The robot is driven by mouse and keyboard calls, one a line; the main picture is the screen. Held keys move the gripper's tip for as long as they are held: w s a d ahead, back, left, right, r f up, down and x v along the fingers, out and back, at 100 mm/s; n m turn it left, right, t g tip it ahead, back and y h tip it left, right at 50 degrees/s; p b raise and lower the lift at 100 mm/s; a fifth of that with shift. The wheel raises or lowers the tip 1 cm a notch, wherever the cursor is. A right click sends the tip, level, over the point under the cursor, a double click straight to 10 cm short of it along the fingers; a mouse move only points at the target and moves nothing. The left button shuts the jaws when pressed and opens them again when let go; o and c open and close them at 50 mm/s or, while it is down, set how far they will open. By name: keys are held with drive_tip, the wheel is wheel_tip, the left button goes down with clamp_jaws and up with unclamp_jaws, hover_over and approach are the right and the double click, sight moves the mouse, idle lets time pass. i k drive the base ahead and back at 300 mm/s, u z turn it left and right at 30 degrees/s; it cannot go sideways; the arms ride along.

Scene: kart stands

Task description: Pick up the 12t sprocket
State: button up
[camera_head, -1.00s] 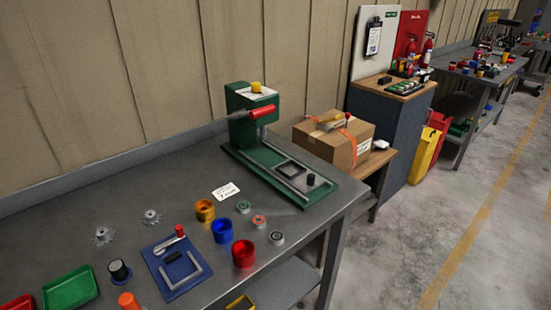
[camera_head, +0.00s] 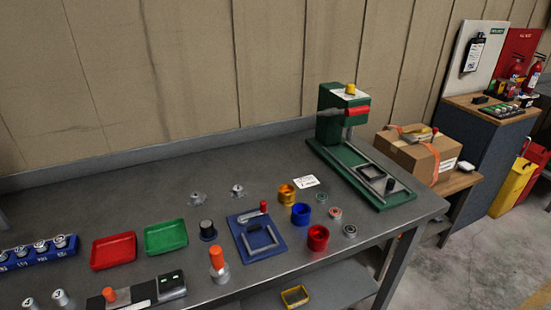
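Two small grey toothed sprockets lie on the grey metal workbench (camera_head: 110,207), behind the blue fixture plate. The left sprocket (camera_head: 197,199) is behind the green tray and the black-capped cylinder. The right sprocket (camera_head: 237,190) is a little further back, left of the yellow-orange ring. They are too small in view to count teeth, so I cannot tell which is the 12t. My gripper is not in view.
A green press (camera_head: 343,118) stands at the bench's right end. Red (camera_head: 114,250) and green (camera_head: 166,237) trays, a blue fixture plate (camera_head: 258,246), and orange (camera_head: 287,193), blue (camera_head: 300,213) and red (camera_head: 317,237) rings crowd the front. Behind the sprockets the bench is clear.

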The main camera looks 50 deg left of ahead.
sight(239, 192)
drive_tip(key=u, duration=2.45)
drive_tip(key=i, duration=0.95)
drive_tip(key=u, duration=0.5)
drive_tip(key=k, duration=0.3)
